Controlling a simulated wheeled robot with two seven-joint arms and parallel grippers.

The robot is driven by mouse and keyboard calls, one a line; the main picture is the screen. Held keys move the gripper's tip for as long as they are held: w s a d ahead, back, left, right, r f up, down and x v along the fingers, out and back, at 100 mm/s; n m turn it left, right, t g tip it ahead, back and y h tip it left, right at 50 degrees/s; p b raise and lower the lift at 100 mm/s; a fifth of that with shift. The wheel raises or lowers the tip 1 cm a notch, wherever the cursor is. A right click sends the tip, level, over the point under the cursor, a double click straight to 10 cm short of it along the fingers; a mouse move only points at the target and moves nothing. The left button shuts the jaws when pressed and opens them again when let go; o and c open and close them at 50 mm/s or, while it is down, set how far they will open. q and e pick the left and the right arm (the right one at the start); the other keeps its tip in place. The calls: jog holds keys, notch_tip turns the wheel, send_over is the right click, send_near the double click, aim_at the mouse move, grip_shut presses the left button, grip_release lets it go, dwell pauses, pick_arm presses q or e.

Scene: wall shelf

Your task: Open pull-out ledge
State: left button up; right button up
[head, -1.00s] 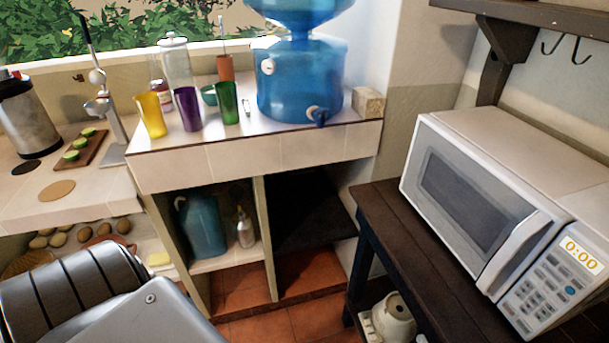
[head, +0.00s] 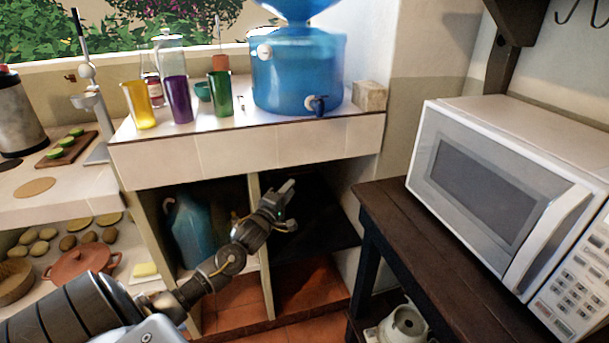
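A dark flat board (head: 325,235), which looks like the pull-out ledge, lies in the right compartment under the tiled counter (head: 245,150). Its inner part is in deep shadow, and no handle can be made out. My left gripper (head: 290,206) is at the mouth of this compartment, just right of the upright divider (head: 262,262). Its two fingers look spread apart with nothing between them. Whether it touches the board cannot be told. My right gripper is out of view.
A blue jug (head: 192,232) stands in the left compartment, partly behind my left arm. A dark wooden table (head: 390,215) with a white microwave (head: 490,180) stands close on the right. Cups and a blue water dispenser (head: 297,72) stand on the counter.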

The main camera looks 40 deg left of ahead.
aim_at(305, 172)
pick_arm(q)
jog(key=x, duration=1)
jog(key=shift+w, duration=0.15)
grip_shut()
